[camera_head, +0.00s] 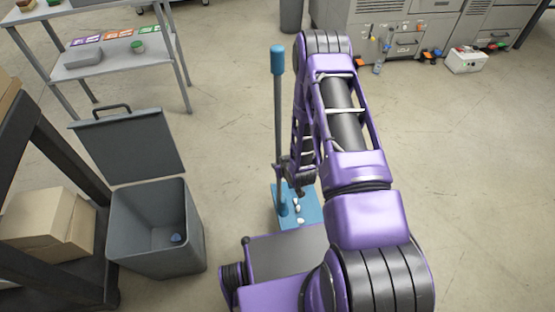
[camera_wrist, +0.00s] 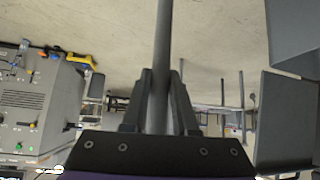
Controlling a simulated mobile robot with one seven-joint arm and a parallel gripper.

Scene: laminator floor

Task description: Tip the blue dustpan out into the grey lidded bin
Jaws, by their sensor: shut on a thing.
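The blue dustpan (camera_head: 312,206) is low over or on the floor in front of my base, with small pale bits on its pan. Its long grey handle (camera_head: 278,120) stands upright with a blue grip on top. My gripper (camera_head: 290,170) is shut on the handle partway up; the wrist view shows the handle (camera_wrist: 164,50) between the two fingers. The grey lidded bin (camera_head: 117,240) stands to the left with its lid (camera_head: 130,147) raised. A small blue-grey thing lies inside the bin. I cannot tell whether the pan touches the floor.
A dark shelf (camera_head: 68,160) with cardboard boxes (camera_head: 45,222) stands left of the bin. A grey table (camera_head: 110,62) stands behind it. Grey machines (camera_head: 410,40) line the back right, near a small white box (camera_head: 466,61). The floor between bin and dustpan is clear.

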